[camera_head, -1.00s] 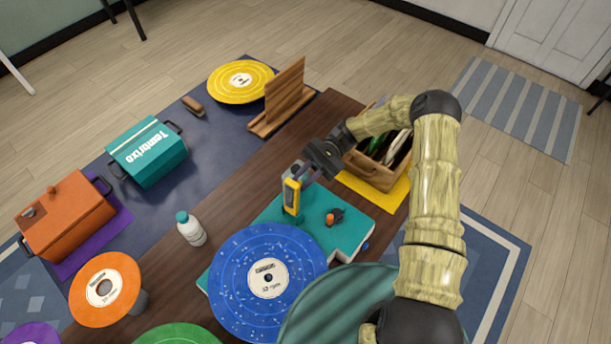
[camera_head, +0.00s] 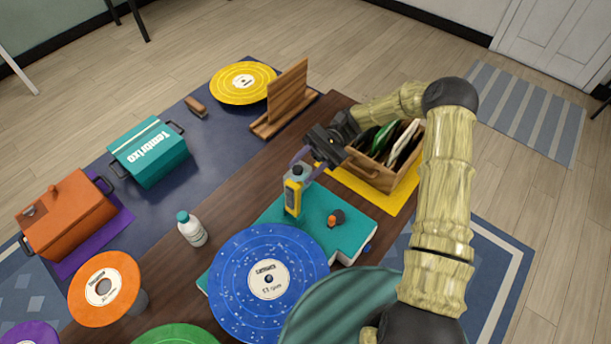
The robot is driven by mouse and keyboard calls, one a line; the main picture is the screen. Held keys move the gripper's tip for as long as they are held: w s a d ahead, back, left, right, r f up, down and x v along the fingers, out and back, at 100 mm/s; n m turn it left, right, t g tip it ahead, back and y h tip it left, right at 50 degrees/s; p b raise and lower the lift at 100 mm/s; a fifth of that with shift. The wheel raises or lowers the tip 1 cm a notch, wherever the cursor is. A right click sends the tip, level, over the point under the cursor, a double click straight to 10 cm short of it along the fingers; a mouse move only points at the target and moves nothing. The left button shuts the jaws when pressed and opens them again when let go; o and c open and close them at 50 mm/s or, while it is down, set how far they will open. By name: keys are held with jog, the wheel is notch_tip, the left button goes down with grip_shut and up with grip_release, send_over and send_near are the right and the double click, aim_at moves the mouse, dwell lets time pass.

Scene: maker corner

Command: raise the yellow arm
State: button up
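The yellow arm (camera_head: 293,199) stands near upright at the back left of the teal record player (camera_head: 346,233), beside the blue record (camera_head: 245,262). It has a grey face and a pale top. My gripper (camera_head: 307,166) is just above and behind its top, coming from the upper right. Its two fingers look spread, one on each side of the top end. I cannot tell whether they touch it, and nothing is seen held.
An orange-topped knob (camera_head: 336,217) sits right of the yellow arm. A wooden record crate (camera_head: 375,174) on a yellow mat (camera_head: 402,196) stands behind. A white bottle (camera_head: 192,230) is at left, and a wooden stand (camera_head: 287,95) at the back. Bare tabletop lies left of the player.

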notch_tip(320, 180, up, 5)
jog(key=shift+r+b, duration=0.1)
jog(key=shift+b, duration=0.2)
